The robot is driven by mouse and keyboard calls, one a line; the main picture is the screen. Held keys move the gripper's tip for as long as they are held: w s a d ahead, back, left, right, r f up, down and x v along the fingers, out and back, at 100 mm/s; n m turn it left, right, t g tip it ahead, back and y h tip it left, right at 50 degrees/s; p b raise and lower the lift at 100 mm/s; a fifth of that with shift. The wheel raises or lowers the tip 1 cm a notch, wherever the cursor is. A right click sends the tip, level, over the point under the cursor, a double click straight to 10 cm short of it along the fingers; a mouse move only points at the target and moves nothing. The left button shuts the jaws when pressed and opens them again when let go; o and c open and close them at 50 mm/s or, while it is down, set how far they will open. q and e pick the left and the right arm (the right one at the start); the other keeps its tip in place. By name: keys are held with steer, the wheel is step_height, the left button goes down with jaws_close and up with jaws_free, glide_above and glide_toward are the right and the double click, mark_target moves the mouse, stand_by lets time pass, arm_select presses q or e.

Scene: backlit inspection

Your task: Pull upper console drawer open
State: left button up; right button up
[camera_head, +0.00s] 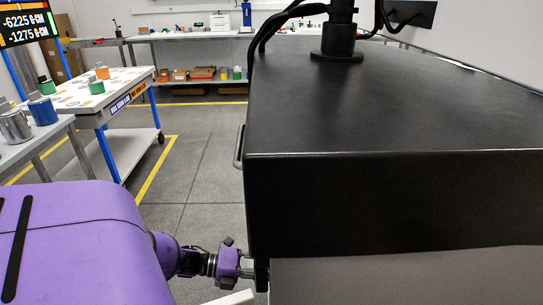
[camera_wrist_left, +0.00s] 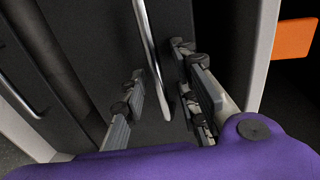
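The black console (camera_head: 390,195) fills the right half of the head view, and its drawer front faces left, mostly hidden by the angle. A handle (camera_head: 239,147) sticks out from that left side. My left gripper (camera_head: 236,266) is low beside the console's near left corner. In the left wrist view, the gripper's fingers (camera_wrist_left: 162,105) are spread apart in front of a black panel (camera_wrist_left: 95,35). A metal bar handle (camera_wrist_left: 149,45) runs between them, its lower end near the fingertips. I see clear room on both sides of the bar. My right gripper is not in view.
A second bar handle (camera_wrist_left: 22,97) is on another dark front at the left of the wrist view. An orange piece (camera_wrist_left: 295,38) is at upper right. A table (camera_head: 108,88) with coloured weights stands left; the floor (camera_head: 195,165) beside the console is free.

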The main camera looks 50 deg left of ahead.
arm_select(q)
jaws_close()
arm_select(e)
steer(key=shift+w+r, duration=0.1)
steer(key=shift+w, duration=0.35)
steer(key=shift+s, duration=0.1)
